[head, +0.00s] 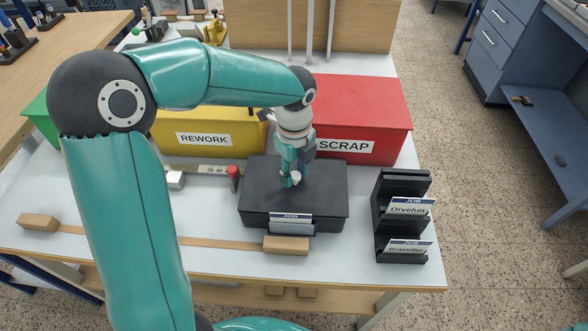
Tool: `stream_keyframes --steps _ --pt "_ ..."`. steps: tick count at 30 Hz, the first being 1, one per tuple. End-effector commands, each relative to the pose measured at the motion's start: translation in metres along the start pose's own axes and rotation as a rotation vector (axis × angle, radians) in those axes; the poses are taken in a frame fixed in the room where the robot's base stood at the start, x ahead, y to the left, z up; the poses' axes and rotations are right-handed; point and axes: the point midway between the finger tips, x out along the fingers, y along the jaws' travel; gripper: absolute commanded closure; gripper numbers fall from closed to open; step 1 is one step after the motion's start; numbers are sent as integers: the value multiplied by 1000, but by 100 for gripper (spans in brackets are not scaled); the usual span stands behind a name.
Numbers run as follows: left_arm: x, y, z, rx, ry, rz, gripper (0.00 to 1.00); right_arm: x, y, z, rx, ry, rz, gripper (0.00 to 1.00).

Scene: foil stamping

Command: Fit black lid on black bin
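The black bin (262,220) stands on the white tabletop in front of the yellow and red bins, with a JOB card in a holder on its front. The black lid (325,180) lies over the bin's top and looks about level; I cannot tell whether it is fully seated. My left gripper (292,181) points down at the middle of the lid, with its fingertips at or just above the surface. The fingers are small and overlap, so whether they hold a knob there cannot be made out. My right gripper is not in view.
Behind stand the yellow REWORK bin (177,139) and red SCRAP bin (362,113). A black card rack (387,224) with two JOB cards stands to the right. A wooden block (285,246) lies close to the bin's front. A red-topped piece (233,172) is left of it.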

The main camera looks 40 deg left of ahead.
Motion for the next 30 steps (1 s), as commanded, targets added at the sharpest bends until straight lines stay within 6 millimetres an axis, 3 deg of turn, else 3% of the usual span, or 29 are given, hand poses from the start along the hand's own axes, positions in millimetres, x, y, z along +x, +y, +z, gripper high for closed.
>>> stream_keyframes --steps 2,14,20,30 --pt "0 0 0 0 0 0 48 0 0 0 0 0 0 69" --pt "-7 0 0 -1 0 -1 48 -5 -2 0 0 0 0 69" --pt "-33 -1 1 -1 -3 -6 48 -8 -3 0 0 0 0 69" --pt "-103 0 0 -1 -1 -5 48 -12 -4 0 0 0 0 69"
